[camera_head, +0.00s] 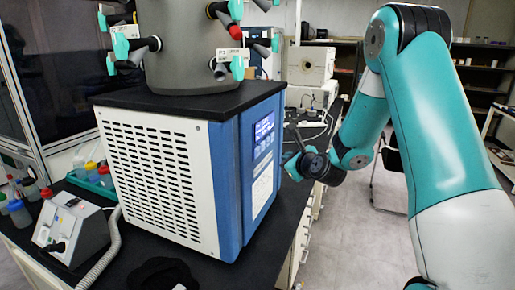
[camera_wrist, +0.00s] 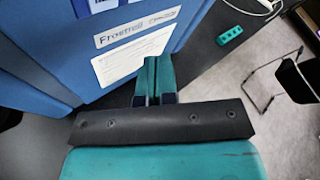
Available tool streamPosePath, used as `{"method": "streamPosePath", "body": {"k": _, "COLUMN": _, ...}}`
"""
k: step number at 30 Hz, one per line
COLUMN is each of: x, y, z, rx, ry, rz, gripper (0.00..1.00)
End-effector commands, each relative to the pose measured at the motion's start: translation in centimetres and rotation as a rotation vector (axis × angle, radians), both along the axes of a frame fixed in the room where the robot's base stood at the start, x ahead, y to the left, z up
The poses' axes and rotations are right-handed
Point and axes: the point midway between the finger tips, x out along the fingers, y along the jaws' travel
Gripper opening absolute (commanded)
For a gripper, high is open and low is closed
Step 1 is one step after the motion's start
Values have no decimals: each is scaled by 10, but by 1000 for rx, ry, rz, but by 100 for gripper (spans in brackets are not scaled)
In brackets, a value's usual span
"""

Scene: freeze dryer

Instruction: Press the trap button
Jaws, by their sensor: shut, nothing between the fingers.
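The freeze dryer (camera_head: 160,175) stands on the black bench, with a vented white side and a blue front. Its front bears a lit screen panel (camera_head: 264,132) with small marks below it; I cannot tell which is the trap button. My gripper (camera_head: 297,138) is in front of that panel, to its right in the picture and apparently apart from it. In the wrist view my gripper (camera_wrist: 155,75) is shut and empty, its teal fingers together. A name label (camera_wrist: 138,26) and a white sheet lie beyond the fingertips on the blue front (camera_wrist: 40,50); the button does not show there.
A grey drum with teal-handled valves (camera_head: 190,45) tops the dryer. A small white device (camera_head: 72,228) with a hose and several bottles stand at left. A black chair (camera_wrist: 297,80) stands on the floor at right. White instruments (camera_head: 310,65) stand behind.

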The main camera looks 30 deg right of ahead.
Motion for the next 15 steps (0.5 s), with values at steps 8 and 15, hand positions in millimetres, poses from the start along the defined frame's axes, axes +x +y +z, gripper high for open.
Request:
{"method": "streamPosePath", "body": {"k": 8, "x": 31, "y": 25, "z": 6, "rx": 1, "ry": 3, "rz": 4, "gripper": 0}}
{"method": "streamPosePath", "body": {"k": 15, "x": 44, "y": 35, "z": 2, "rx": 0, "ry": 2, "rz": 2, "gripper": 0}}
